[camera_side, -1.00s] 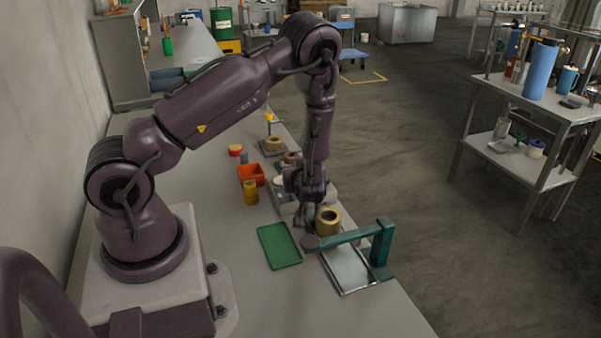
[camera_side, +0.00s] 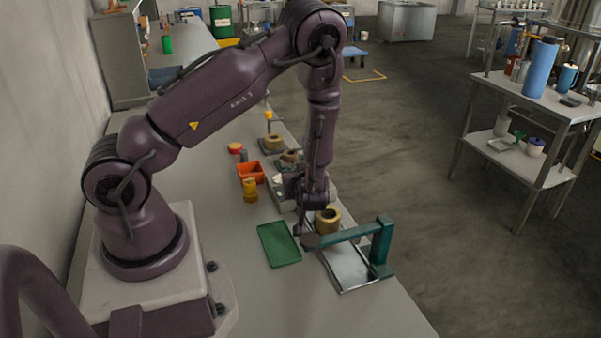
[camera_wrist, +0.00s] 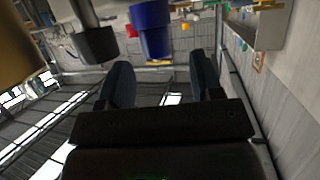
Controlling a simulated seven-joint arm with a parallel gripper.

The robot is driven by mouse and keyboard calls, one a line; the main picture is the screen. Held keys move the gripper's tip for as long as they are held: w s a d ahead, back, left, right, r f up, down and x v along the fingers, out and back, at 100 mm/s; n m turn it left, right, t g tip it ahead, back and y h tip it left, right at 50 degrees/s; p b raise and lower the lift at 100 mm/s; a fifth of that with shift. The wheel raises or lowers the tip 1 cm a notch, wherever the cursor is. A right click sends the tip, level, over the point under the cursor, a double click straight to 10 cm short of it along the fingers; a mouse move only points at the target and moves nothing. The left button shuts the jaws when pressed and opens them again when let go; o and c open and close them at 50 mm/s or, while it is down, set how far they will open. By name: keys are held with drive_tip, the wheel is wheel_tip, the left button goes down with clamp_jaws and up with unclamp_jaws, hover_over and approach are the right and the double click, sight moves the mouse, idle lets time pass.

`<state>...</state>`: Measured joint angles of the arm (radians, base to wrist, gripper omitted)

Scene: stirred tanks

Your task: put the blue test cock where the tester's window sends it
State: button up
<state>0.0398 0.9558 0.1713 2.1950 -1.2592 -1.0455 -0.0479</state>
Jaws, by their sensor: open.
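In the wrist view, a blue, cup-shaped piece (camera_wrist: 151,28), which looks like the blue test cock, shows just beyond my fingertips and roughly between them. My gripper (camera_wrist: 158,65) is open with nothing between its fingers. In the side view my gripper (camera_side: 304,232) points down beside a brass ring-shaped piece (camera_side: 328,219), near the free end of a teal bracket (camera_side: 350,233). The blue piece cannot be made out in the side view. A grey unit (camera_side: 282,201) behind my wrist is partly hidden; I cannot tell whether it is the tester, and no window reading is legible.
A green tray (camera_side: 279,245) lies left of my gripper. A metal tray (camera_side: 350,270) sits under the bracket. An orange bin (camera_side: 250,172) and a yellow-brown piece (camera_side: 250,190) stand farther back. In the wrist view a dark cylinder (camera_wrist: 95,45) is left of the blue piece.

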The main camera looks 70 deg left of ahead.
drive_tip(key=v, duration=0.6)
drive_tip(key=shift+d, duration=0.25)
drive_tip(key=shift+o, duration=0.7)
drive_tip(key=shift+s+d+r, duration=0.25)
drive_tip(key=shift+d+r, duration=0.05)
drive_tip(key=shift+d, duration=0.15)
